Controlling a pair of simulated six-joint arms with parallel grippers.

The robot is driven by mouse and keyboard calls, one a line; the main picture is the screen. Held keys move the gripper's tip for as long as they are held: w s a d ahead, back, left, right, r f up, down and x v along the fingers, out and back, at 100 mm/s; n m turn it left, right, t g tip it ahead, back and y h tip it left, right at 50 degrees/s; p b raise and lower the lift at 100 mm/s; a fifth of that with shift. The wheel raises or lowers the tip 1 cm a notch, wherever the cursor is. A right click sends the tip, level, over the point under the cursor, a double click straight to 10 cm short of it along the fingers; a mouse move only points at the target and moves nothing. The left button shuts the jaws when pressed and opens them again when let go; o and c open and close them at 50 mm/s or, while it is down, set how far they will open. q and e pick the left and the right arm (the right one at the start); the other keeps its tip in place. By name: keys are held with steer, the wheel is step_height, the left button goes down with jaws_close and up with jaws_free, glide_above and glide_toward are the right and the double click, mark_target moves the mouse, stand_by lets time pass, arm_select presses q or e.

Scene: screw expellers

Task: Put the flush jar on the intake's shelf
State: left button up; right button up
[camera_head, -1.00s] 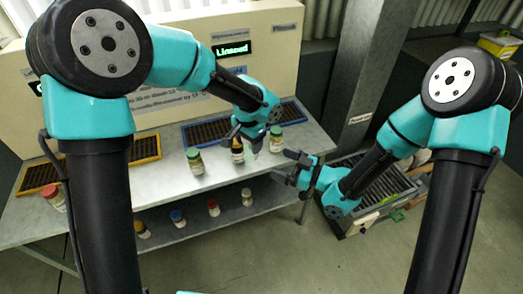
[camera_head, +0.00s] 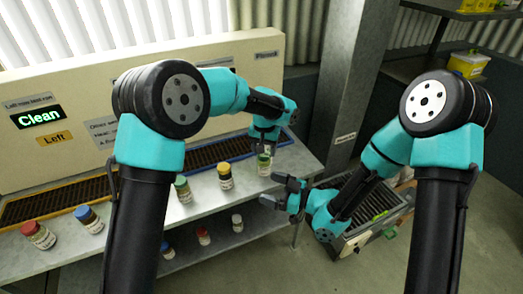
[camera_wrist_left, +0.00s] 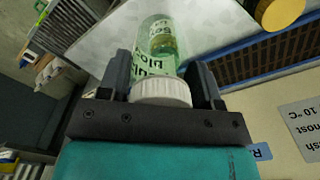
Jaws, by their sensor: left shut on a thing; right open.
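A clear jar with a white lid (camera_wrist_left: 161,92) is clamped between the fingers of my left gripper (camera_wrist_left: 161,80) in the left wrist view. Its label is upside down there and only partly readable. In the head view my left gripper (camera_head: 265,143) is over the right part of the upper metal shelf (camera_head: 140,217); the held jar is hard to make out there. My right gripper (camera_head: 278,192) is open and empty, off the shelf's right front edge.
Jars with green (camera_head: 181,181), yellow (camera_head: 223,168), blue (camera_head: 84,211) and red (camera_head: 29,228) lids stand on the upper shelf. Several jars stand on the lower shelf. A panel has a "Clean" display (camera_head: 38,117) and a "Left" sign (camera_head: 55,138). A slatted crate (camera_head: 370,207) is at right.

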steer(key=g+h, duration=0.1)
glide_toward(269, 155)
steer(key=w+d+f, duration=0.1)
steer(key=d, duration=0.1)
steer(key=shift+w+a+f, duration=0.1)
steer(key=x, duration=1.2)
steer(key=shift+f, duration=0.15)
steer(key=c, duration=1)
arm_select(q)
steer(key=o, duration=1.2)
arm_select(e)
steer(key=shift+c, duration=1.2)
